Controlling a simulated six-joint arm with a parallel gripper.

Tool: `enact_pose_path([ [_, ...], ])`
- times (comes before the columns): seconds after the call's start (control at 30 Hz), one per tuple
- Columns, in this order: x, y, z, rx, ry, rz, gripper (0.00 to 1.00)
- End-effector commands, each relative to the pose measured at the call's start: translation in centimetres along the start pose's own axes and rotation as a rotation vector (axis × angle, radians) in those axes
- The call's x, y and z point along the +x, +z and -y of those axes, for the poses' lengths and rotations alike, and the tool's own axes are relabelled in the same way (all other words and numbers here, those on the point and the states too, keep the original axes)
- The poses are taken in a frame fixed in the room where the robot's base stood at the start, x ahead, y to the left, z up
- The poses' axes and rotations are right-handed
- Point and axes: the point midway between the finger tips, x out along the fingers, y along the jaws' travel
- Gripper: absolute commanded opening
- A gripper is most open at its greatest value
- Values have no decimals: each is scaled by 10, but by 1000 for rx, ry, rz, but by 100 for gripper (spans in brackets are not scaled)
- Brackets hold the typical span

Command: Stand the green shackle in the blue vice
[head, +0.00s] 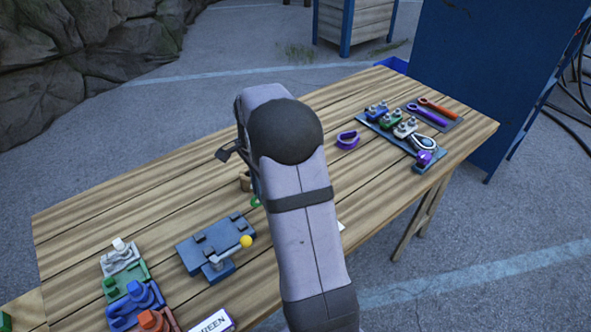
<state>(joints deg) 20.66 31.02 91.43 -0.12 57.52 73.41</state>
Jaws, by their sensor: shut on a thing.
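The blue vice (217,246) lies on the wooden table left of my arm, a flat slate-blue block with raised jaws and a yellow-knobbed handle (246,241). My gripper (256,187) is mostly hidden behind my arm; only a dark sliver shows at the arm's left edge. A small bit of green (255,202), seemingly the green shackle, shows just below that sliver, behind and right of the vice in the picture. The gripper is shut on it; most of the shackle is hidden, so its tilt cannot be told.
Coloured fixtures (124,276) in white, green, blue and orange line the table's near left. A label reading "GREEN" (212,322) is at the front. A purple shackle (347,140) lies right of my arm, before a blue rack (399,131). The far-left tabletop is clear.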

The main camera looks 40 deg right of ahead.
Motion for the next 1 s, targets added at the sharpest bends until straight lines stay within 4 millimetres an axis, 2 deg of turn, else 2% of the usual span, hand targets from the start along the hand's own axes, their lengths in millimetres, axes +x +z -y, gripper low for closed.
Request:
enact_pose_path([
  [0.03, -13, 24, 3, -19, 3, 1, 0],
  [0.2, -18, 92, 3, -44, 4, 0, 0],
  [0.4, -20, 149, -6, -62, 1, -1, 0],
  [0.5, -20, 166, -10, -67, 1, -1, 0],
  [0.63, -19, 178, -14, -69, -1, -1, 0],
  [1.0, -14, 181, -14, -70, -2, -1, 0],
])
